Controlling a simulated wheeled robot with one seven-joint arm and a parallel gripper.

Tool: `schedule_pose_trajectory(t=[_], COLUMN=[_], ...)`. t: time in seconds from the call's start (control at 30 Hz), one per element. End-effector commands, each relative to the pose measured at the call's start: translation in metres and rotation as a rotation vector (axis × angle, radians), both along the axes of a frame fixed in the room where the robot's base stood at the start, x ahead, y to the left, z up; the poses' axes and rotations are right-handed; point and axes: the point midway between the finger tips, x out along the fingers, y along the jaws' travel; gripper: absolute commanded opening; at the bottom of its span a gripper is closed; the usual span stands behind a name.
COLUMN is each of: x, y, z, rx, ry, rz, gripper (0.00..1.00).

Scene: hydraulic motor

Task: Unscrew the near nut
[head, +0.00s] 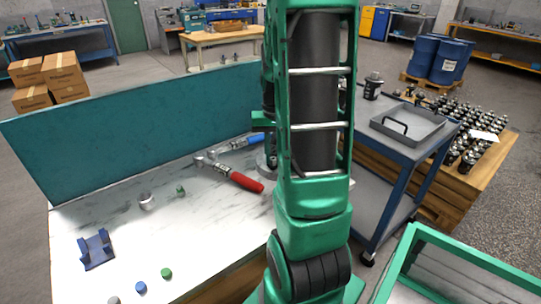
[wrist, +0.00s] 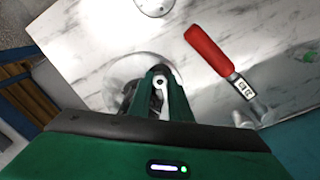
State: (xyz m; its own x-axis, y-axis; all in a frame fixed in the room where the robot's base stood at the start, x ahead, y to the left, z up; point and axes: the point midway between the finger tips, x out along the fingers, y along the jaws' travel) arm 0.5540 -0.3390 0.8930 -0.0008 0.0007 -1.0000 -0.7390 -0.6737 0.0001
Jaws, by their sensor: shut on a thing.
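My gripper (wrist: 161,84) is in the lower middle of the wrist view, pointing down over the bench. Its jaws are shut on a small part with a pale ring-like end, which looks like the near nut but is mostly hidden by the fingers. Dark metal of the motor shows beside the fingers, above a pale round base (wrist: 118,72) on the marble top. In the head view my arm hides the gripper, the nut and most of the motor. I cannot tell how far the nut is turned.
A red-handled wrench (head: 240,180) lies left of my arm, also in the wrist view (wrist: 207,50). A blue-handled tool (head: 240,143) lies behind. A metal ring (head: 147,201), a blue bracket (head: 96,250) and small coloured caps sit on the bench (head: 215,235). A cart tray (head: 407,125) stands right.

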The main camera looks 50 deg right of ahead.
Motion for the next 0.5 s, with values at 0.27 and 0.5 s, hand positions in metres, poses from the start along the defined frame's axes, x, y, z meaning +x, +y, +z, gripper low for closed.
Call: schedule_pose_trajectory(t=[0.27,0.5], x=[-0.0004,-0.0001], y=[-0.0005,-0.0002], z=[0.0,0.0001], rx=[-0.001,0.0], ry=[0.001,0.0], rz=[-0.001,-0.001], gripper=[0.27,0.27])
